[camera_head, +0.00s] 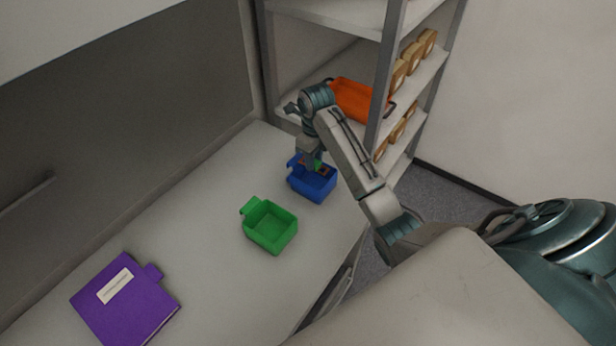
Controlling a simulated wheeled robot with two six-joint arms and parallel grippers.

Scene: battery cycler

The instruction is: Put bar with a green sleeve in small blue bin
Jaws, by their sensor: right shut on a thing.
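The small blue bin (315,188) stands at the far end of the white bench. My right gripper (312,165) points down over the bin, its fingertips at or just inside the opening. It is shut on the bar with a green sleeve (318,164), of which only a small green patch shows beside the fingers. The rest of the bar is hidden by the gripper. I cannot tell whether the bar touches the bin floor. An orange-brown patch shows inside the bin, too small to make out. My left gripper is not in view.
A green open bin (270,228) stands in front of the blue bin and looks empty. A purple binder (126,303) lies at the near left. A shelf rack (386,62) holding an orange bin (357,100) stands behind my right arm. The bench middle is clear.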

